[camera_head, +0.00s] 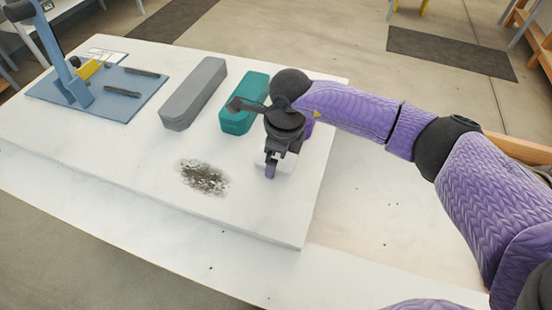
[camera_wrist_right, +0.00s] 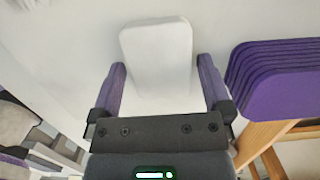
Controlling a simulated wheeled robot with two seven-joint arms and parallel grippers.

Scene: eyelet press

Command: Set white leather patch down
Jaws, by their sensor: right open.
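The white leather patch (camera_wrist_right: 157,45) shows in the right wrist view as a pale rounded rectangle between and beyond my fingertips. In the head view a white edge of the patch (camera_head: 287,165) shows beside the fingers, low over or on the white board; I cannot tell whether it touches the surface. My right gripper (camera_head: 271,170) points down near the board's right side. In the right wrist view the gripper (camera_wrist_right: 162,75) has its purple fingers apart, one on each side of the patch, with gaps visible. My left gripper is not in view.
A teal block (camera_head: 240,112) stands just behind my right gripper, and a grey block (camera_head: 194,92) is left of it. A dark speckled patch (camera_head: 204,177) marks the white board (camera_head: 150,170). A blue press (camera_head: 72,85) stands at the far left. The board's front right is clear.

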